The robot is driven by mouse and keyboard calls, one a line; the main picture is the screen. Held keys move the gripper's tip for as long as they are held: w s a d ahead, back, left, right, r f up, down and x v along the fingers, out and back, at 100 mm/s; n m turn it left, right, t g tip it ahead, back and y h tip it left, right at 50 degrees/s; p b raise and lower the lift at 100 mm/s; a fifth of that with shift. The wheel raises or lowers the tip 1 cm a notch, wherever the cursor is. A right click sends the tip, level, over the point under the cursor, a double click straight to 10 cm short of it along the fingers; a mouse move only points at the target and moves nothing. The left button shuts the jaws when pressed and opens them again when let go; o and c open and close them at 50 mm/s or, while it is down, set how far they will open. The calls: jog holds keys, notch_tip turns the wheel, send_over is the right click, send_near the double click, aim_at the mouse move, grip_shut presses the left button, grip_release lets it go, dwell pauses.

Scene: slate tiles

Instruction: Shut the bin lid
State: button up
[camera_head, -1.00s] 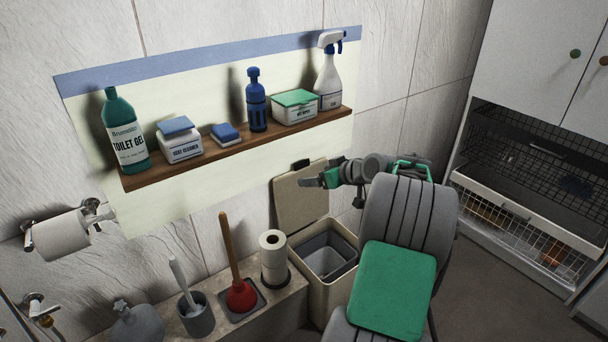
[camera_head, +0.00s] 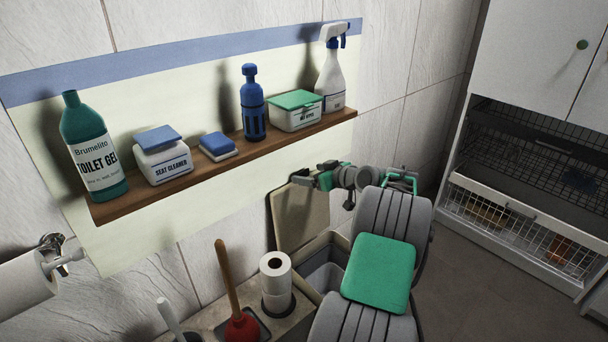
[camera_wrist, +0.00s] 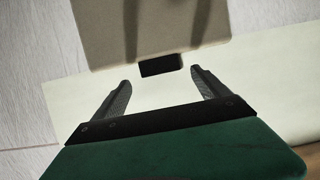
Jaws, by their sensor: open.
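The bin (camera_head: 318,262) stands on the floor by the wall, a beige box with a grey inner bucket, partly hidden behind my arm. Its beige lid (camera_head: 299,220) is raised and leans back near the wall. My gripper (camera_head: 296,178) is at the lid's top edge in the head view. In the wrist view my gripper (camera_wrist: 161,86) has its two dark fingers spread with nothing between them. The lid (camera_wrist: 150,30) fills the upper middle there, with a dark tab (camera_wrist: 161,66) on its edge, just beyond and between the fingertips. I cannot tell whether the fingers touch the lid.
A wooden shelf (camera_head: 230,162) with bottles and boxes runs along the wall close above the bin. A toilet roll stack (camera_head: 275,275) and a red plunger (camera_head: 241,326) stand left of the bin. A white cabinet with wire baskets (camera_head: 540,170) is at right, with open floor before it.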

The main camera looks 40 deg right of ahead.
aim_at(301, 172)
jog(key=shift+x, duration=1.65)
jog(key=shift+a, duration=0.1)
jog(key=shift+c, duration=0.3)
